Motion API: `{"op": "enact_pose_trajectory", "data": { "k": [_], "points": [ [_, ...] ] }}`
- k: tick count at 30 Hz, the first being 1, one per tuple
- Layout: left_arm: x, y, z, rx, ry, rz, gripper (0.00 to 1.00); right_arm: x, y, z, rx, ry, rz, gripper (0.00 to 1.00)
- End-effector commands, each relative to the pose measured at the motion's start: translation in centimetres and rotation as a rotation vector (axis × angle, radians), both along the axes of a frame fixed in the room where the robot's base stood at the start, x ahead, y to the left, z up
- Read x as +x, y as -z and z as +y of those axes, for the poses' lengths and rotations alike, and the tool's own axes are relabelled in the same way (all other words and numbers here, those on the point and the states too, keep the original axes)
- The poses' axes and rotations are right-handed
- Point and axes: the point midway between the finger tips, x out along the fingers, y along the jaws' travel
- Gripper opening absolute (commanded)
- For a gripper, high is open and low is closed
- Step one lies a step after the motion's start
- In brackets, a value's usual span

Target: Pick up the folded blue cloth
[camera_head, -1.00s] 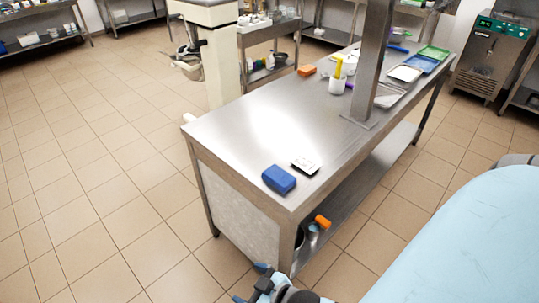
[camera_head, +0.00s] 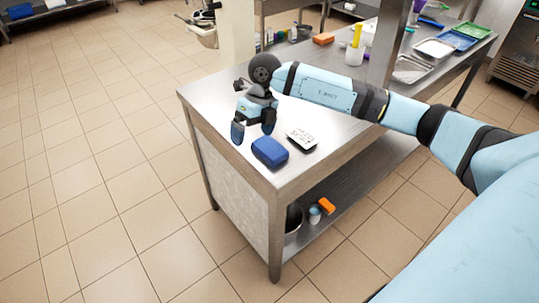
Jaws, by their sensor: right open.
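The folded blue cloth (camera_head: 270,152) lies on the near corner of the steel table (camera_head: 330,131), close to its left edge. My right arm reaches in from the right across the table. My right gripper (camera_head: 253,133) is open and empty, pointing down just behind and to the left of the cloth, with its two dark blue fingertips apart. I see a gap between the gripper and the cloth, though I cannot tell the fingertips' exact height. My left gripper is not in view.
An orange block (camera_head: 323,39), a white cup (camera_head: 355,53) with yellow items and several trays (camera_head: 434,48) stand farther back. A steel post rises from the table. A lower shelf holds a pot and an orange-topped item (camera_head: 327,205).

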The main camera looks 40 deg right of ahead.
Motion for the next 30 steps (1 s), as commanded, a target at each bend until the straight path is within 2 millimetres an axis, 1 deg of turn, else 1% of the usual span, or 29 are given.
{"op": "enact_pose_trajectory", "data": {
  "k": [1,3,6,7,10,15,18,21,26,30],
  "points": [
    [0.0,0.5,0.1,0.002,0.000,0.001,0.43,0.8,-0.8,-2.3,-0.093,0.023,-0.016,1.00],
    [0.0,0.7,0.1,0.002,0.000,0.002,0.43,1.4,-1.7,-4.5,-0.187,0.053,-0.024,1.00],
    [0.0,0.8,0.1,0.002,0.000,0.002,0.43,1.8,-2.4,-6.3,-0.262,0.081,-0.030,1.00],
    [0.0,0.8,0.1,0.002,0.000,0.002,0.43,1.8,-2.3,-6.6,-0.273,0.085,-0.029,1.00],
    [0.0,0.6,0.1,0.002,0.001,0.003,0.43,1.8,-1.0,-6.8,-0.284,0.089,-0.027,1.00],
    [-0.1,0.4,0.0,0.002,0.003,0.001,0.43,1.8,2.5,-6.6,-0.280,0.087,-0.026,1.00],
    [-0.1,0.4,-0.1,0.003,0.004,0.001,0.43,1.8,4.2,-6.6,-0.279,0.087,-0.028,1.00],
    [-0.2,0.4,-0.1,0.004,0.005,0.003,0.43,1.9,5.2,-6.6,-0.278,0.086,-0.029,1.00],
    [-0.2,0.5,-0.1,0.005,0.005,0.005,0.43,1.8,6.0,-6.6,-0.278,0.086,-0.030,1.00],
    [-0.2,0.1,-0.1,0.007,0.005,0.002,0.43,1.9,7.3,-6.5,-0.278,0.086,-0.028,1.00]
  ]
}}
